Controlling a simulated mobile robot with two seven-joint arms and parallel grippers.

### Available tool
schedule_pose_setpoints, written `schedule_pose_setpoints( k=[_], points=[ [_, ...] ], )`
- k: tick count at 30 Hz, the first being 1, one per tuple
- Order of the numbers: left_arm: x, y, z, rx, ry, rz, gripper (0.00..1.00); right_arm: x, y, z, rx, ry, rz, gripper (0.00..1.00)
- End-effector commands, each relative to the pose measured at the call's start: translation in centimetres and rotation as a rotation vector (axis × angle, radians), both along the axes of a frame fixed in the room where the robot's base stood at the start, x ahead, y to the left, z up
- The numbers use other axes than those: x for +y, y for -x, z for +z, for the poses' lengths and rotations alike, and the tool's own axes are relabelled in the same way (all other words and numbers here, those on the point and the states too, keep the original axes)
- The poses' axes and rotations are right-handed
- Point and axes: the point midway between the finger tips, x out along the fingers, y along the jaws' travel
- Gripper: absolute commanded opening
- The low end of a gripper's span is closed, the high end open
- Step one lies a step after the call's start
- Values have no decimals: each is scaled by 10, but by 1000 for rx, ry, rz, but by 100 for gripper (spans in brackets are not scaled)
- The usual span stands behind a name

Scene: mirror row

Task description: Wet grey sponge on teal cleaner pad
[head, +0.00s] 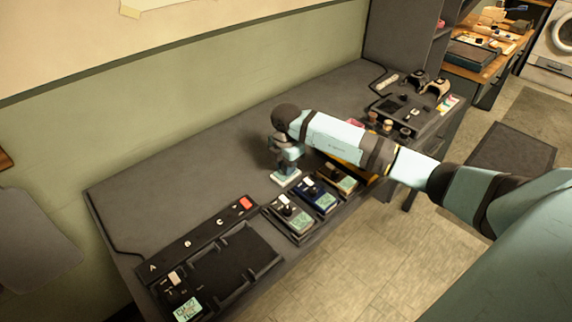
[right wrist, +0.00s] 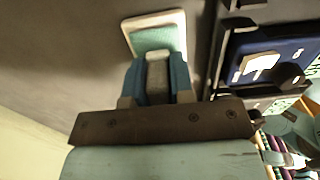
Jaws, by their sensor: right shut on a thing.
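The teal cleaner pad (head: 286,178) is a small pale-edged block with a teal top, standing on the dark grey bench. It also shows beyond the fingers in the right wrist view (right wrist: 154,38). My right gripper (head: 287,163) points down at the pad. In the right wrist view its two blue fingers are shut on a narrow grey thing, the grey sponge (right wrist: 158,76). The sponge is right over or at the pad; I cannot tell whether they touch. The fingers mostly hide it in the head view. My left gripper is out of view.
Beside the pad is a row of small devices: grey (head: 293,216), blue (head: 317,195) and brown (head: 338,179). A black tray (head: 240,262) marked A, B, C lies at front left. A black console (head: 410,108) stands far right. The bench's back left is clear.

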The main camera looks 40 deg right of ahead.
Motion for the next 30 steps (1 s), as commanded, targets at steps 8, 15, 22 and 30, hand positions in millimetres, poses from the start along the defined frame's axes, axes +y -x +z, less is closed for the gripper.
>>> schedule_pose_setpoints(
  k=[8,15,22,30],
  points=[
    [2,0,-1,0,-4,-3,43,0,1,-2,4,1,0,3],
    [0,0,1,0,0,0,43,0,1,-1,4,1,0,3],
    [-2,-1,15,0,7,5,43,0,1,15,3,0,1,3],
    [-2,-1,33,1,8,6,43,0,0,38,1,0,0,3]
  ],
)
